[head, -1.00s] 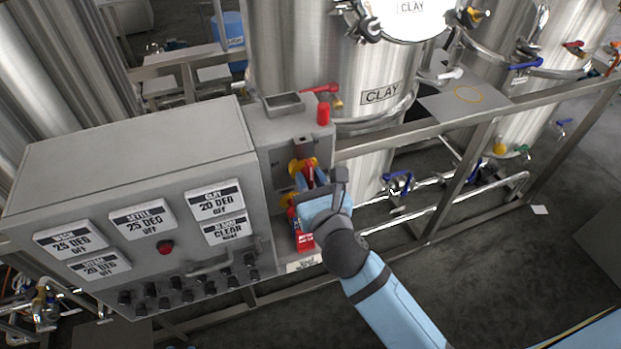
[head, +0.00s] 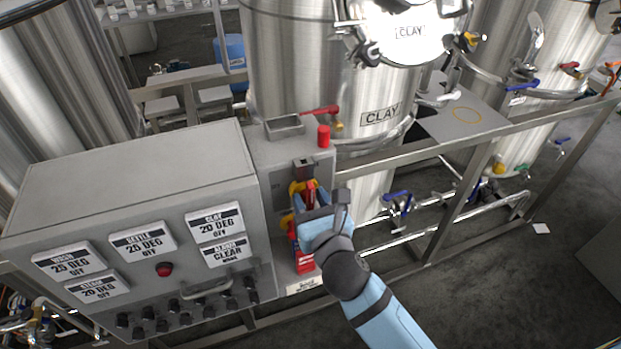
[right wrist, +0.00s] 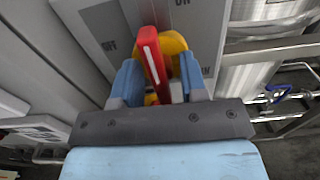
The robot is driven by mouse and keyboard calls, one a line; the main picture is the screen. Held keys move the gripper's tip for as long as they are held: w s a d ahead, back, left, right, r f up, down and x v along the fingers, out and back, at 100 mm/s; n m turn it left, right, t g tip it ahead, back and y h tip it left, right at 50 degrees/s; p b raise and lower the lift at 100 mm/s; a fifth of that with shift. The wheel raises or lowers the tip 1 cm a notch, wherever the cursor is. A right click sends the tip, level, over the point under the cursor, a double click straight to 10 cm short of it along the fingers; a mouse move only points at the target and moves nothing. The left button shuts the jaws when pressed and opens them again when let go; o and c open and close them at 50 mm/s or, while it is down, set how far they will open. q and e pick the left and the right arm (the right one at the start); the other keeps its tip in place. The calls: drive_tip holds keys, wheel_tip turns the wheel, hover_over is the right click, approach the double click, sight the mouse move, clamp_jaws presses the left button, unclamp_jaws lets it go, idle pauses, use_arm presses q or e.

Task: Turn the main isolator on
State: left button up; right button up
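The main isolator is a red handle on a yellow disc (head: 296,188), on the front of the grey box right of the control panel. In the right wrist view the red handle (right wrist: 152,55) stands before the yellow disc, leaning a little left, with an OFF label to its left and an ON label to its right. My right gripper (right wrist: 160,85) is open, with one finger on each side of the handle. The left finger is close to it and a gap shows at the right finger. In the head view my right gripper (head: 318,203) partly hides the isolator. My left gripper is not in view.
The control panel (head: 130,170) with displays, a red button and several black knobs is at the left. Red items (head: 304,262) hang below the isolator. A red lamp (head: 323,136) and a tray (head: 284,127) are on the box. A steel rail (head: 450,145) runs right.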

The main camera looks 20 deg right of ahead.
wheel_tip(320, 180, up, 20)
drive_tip(key=p, duration=0.1)
drive_tip(key=shift+f, duration=0.1)
idle(0.4)
